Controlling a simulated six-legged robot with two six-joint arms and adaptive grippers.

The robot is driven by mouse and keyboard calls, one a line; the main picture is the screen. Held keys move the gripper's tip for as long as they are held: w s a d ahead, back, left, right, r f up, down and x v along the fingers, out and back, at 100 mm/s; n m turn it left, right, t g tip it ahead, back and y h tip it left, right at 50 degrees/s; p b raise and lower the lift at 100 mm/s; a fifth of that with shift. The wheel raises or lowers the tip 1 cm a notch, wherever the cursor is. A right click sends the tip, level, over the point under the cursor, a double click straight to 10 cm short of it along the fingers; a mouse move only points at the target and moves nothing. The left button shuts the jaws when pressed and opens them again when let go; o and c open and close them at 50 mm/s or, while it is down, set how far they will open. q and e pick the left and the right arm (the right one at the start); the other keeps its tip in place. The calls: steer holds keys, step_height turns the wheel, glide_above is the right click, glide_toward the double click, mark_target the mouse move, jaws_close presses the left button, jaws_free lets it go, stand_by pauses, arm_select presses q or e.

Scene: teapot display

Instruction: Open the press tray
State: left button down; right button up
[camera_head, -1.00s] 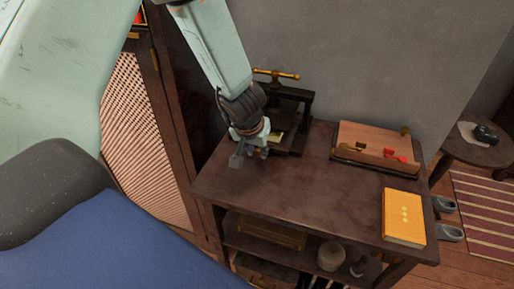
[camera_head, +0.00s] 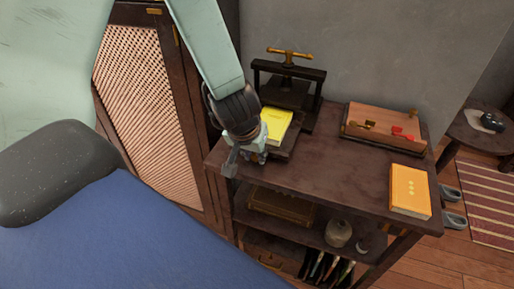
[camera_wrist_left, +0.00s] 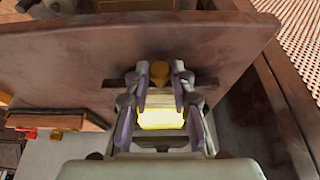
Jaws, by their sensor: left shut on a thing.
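The black press (camera_head: 290,88) with a brass T-handle (camera_head: 289,54) stands at the back left of the dark wooden table. Its dark tray (camera_head: 291,143) sticks out of the press toward the front, with a yellow book or pad (camera_head: 277,125) lying on it. My left gripper (camera_head: 247,158) is at the tray's front edge. In the left wrist view my left gripper (camera_wrist_left: 160,78) is shut on a brass knob (camera_wrist_left: 159,70), with the yellow pad (camera_wrist_left: 160,119) showing between the fingers. The wrist partly hides the tray front. My right gripper is out of view.
A wooden box (camera_head: 385,128) with red and brass pieces and an orange book (camera_head: 410,190) lie on the table (camera_head: 335,168) to the right. A lattice-door cabinet (camera_head: 150,110) stands close on the left. The middle of the tabletop is clear.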

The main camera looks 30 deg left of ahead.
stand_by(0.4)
arm_select(q)
steer(key=c, duration=1.1)
jaws_free()
steer(key=shift+c, duration=0.2)
steer(key=v, duration=1.2)
steer(key=shift+s+f, duration=0.1)
